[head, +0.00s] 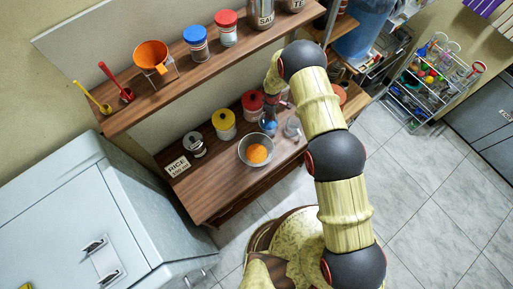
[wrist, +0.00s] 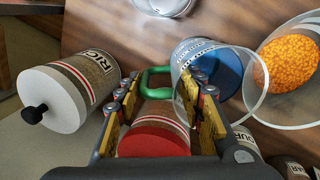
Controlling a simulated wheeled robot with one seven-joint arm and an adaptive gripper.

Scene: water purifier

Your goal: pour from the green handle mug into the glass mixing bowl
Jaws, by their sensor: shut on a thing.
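My gripper (wrist: 163,97) is shut on the green handle (wrist: 152,76) of a clear glass mug (wrist: 250,100). The mug's round rim faces the camera, to the right of the fingers. Blue shows through its glass; I cannot tell whether it is inside or behind. The glass mixing bowl (wrist: 304,27) is at the right of the wrist view and holds orange grains (wrist: 287,62). In that view the mug's rim overlaps the bowl's near edge. In the head view the bowl (head: 245,158) sits on the lower wooden counter, with the blue-looking mug (head: 268,122) just above it. My gripper is mostly hidden there.
A white-lidded rice jar (wrist: 70,93) and a red-lidded jar (wrist: 155,138) are close to my fingers. A yellow-lidded jar (head: 224,125) stands left of the bowl. A clear glass (head: 292,128) stands right. An upper shelf (head: 190,84) overhangs behind; the counter's front left is bare.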

